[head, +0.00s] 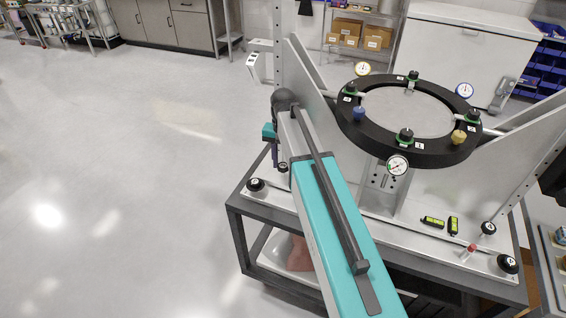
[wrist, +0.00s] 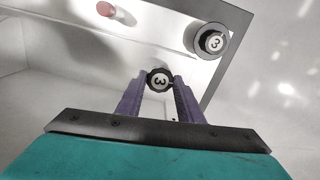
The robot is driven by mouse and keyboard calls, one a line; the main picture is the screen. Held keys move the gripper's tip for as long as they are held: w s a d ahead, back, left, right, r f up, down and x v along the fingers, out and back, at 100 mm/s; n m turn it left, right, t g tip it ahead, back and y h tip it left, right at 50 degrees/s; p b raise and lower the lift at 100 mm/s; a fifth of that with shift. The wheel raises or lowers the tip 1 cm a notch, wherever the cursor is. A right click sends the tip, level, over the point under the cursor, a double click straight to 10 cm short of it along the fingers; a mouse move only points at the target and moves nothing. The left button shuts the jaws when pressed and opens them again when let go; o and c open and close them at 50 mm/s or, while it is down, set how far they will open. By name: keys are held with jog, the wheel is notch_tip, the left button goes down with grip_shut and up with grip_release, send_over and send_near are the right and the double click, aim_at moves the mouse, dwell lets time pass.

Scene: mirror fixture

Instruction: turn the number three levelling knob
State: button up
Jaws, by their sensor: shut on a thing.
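In the wrist view my gripper (wrist: 160,88) has its two purple fingers shut on a small black knob (wrist: 159,79) with a white face marked 3. A larger round black piece (wrist: 213,42), also marked 3, sits apart from the fingers at the plate's corner. In the head view that corner piece (head: 256,184) is at the near left of the base plate. The gripped knob (head: 282,167) shows just behind it, at the end of my arm, with my gripper partly hidden by the arm.
A black ring (head: 355,133) with green-based knobs and dials stands over the base plate. Black knobs (head: 488,228) (head: 508,264) and two small yellow-green levels (head: 433,221) are on the plate's right. Open floor (head: 120,170) lies to the left.

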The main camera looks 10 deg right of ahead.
aim_at(283, 166)
jog(key=shift+m, duration=0.7)
jog(key=o, duration=1.1)
jog(key=shift+c, duration=0.2)
notch_tip(283, 166, up, 14)
jog(key=p, duration=0.8)
jog(key=shift+f, duration=0.15)
